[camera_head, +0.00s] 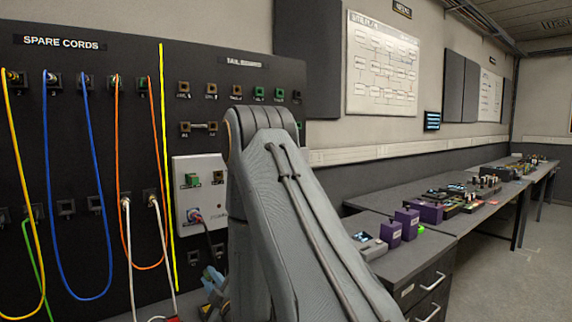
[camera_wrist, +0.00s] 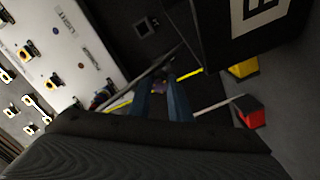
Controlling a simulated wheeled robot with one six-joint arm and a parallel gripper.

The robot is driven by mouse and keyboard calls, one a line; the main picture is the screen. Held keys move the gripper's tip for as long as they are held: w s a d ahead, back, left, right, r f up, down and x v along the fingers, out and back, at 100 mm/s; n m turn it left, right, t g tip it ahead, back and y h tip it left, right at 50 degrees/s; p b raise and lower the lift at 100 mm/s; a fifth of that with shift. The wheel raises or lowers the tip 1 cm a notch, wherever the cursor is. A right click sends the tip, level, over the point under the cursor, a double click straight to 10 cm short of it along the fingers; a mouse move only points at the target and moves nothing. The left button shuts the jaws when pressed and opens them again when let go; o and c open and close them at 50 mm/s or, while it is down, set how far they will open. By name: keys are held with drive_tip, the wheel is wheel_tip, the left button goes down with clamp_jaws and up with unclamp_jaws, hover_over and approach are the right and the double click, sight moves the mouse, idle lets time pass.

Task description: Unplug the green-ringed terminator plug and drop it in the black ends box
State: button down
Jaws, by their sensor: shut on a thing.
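My gripper (camera_wrist: 160,90) has its two blue fingers close together in the wrist view. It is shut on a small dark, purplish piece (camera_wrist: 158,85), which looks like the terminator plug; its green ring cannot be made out. A black box (camera_wrist: 208,42) with a white label showing part of a letter fills the upper right of the wrist view, beyond and right of the fingertips; it appears to be the ends box. Its opening is not visible. In the head view my gripper (camera_head: 213,297) is low, left of my arm and mostly hidden.
A red box (camera_wrist: 251,112) and a yellow box (camera_wrist: 243,69) are at right in the wrist view. A white socket box (camera_head: 203,170) is on the black wall panel (camera_head: 100,60), where several loose cords hang. A bench (camera_head: 420,240) with purple boxes (camera_head: 407,220) stands right.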

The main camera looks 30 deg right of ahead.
drive_tip(key=s+d+r+p, duration=0.1)
drive_tip(key=d+r+p, duration=0.15)
drive_tip(key=d, duration=0.45)
drive_tip(key=s+d+r+p, duration=0.2)
drive_tip(key=d+r, duration=0.2)
drive_tip(key=d, duration=0.3)
drive_tip(key=f+b, duration=0.1)
drive_tip(key=f, duration=0.1)
drive_tip(key=f+b, duration=0.1)
drive_tip(key=f, duration=0.1)
drive_tip(key=f+b, duration=0.1)
drive_tip(key=f, duration=0.1)
drive_tip(key=shift+w+d+b, duration=0.2)
drive_tip(key=shift+w+b, duration=0.05)
drive_tip(key=shift+b, duration=0.05)
drive_tip(key=c, duration=1.6)
unclamp_jaws()
drive_tip(key=shift+o, duration=0.2)
drive_tip(key=s+b, duration=0.1)
drive_tip(key=s, duration=0.7)
drive_tip(key=shift+b, duration=0.35)
drive_tip(key=shift+d, duration=0.1)
